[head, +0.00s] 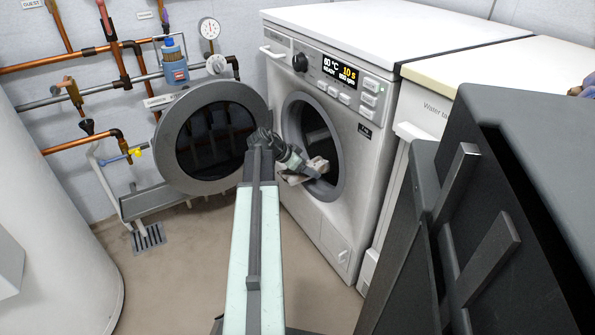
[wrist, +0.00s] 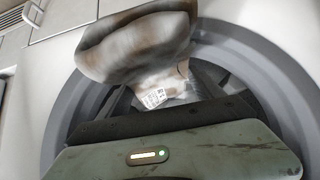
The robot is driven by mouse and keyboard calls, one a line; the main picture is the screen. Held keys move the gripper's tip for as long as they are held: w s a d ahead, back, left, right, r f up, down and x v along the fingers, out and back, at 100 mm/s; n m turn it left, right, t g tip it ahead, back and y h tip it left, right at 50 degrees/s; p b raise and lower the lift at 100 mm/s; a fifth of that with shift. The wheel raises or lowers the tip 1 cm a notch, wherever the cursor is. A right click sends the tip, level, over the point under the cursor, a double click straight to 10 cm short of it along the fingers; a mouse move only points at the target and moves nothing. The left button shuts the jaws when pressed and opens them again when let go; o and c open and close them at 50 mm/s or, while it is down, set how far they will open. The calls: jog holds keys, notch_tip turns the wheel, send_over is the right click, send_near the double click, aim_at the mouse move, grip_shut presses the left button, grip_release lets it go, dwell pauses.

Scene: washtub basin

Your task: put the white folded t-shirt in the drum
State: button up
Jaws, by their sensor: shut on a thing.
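My gripper (head: 304,170) is at the front of the washing machine's round opening, shut on a folded cloth. The cloth (head: 317,166) looks off-white in the head view and appears to be the t-shirt. In the wrist view, the cloth (wrist: 135,45) shows brownish-grey shading and a small printed label, and it bulges at the upper left. It overlaps the grey door ring (wrist: 275,75). The drum opening (head: 313,130) is dark, and its inside is mostly hidden. I cannot tell how far the cloth reaches past the rim.
The round door (head: 215,140) stands open to the left of the opening. Pipes and valves (head: 120,80) line the wall at left. A white cabinet (head: 500,65) adjoins the washing machine (head: 345,215) at right. A floor drain (head: 148,237) lies below the pipes; the floor around it is clear.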

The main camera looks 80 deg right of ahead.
aim_at(320, 158)
jog(key=s+d, duration=1.3)
jog(key=s, duration=0.1)
dwell(0.3)
jog(key=o, duration=1.7)
jog(key=w+a, duration=0.3)
jog(key=w+a+r+p, duration=0.1)
jog(key=w+a, duration=0.2)
jog(key=w, duration=0.1)
jog(key=w+a+r+p, duration=0.1)
jog(key=w+a, duration=0.2)
jog(key=shift+w+a, duration=0.2)
jog(key=shift+a, duration=0.15)
jog(key=shift+d, duration=0.1)
